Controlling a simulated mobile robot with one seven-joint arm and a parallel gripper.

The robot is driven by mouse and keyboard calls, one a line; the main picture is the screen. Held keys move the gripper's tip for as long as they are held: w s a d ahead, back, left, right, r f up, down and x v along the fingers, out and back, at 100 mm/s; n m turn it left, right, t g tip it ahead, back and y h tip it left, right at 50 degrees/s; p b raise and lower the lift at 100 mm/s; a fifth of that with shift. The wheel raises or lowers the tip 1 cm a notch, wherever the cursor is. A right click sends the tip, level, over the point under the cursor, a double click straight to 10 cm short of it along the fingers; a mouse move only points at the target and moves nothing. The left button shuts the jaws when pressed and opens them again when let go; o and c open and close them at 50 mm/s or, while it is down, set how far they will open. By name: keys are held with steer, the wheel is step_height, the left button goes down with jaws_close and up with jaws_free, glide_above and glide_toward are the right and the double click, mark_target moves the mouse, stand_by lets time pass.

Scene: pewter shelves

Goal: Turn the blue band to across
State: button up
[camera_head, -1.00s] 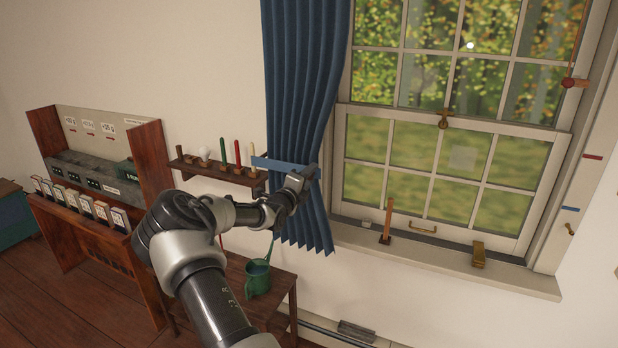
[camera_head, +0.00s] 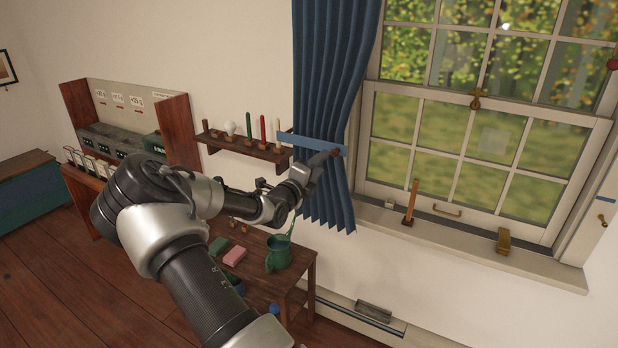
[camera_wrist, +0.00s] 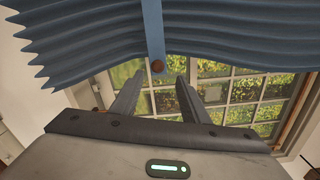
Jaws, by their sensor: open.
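The blue band (camera_head: 305,142) is a flat strip lying nearly level across the front of the blue curtain (camera_head: 325,90), tilted slightly down to the right.
A small wall shelf (camera_head: 245,148) with several upright pegs is left of the curtain. Below stands a wooden table (camera_head: 300,268) with a green watering can (camera_head: 279,255). The window sill (camera_head: 470,245) to the right holds an orange stick (camera_head: 411,200) and a brass block (camera_head: 503,240).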

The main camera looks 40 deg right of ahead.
steer(key=v, duration=0.6)
steer(key=shift+s+a, duration=0.15)
steer(key=shift+a, duration=0.2)
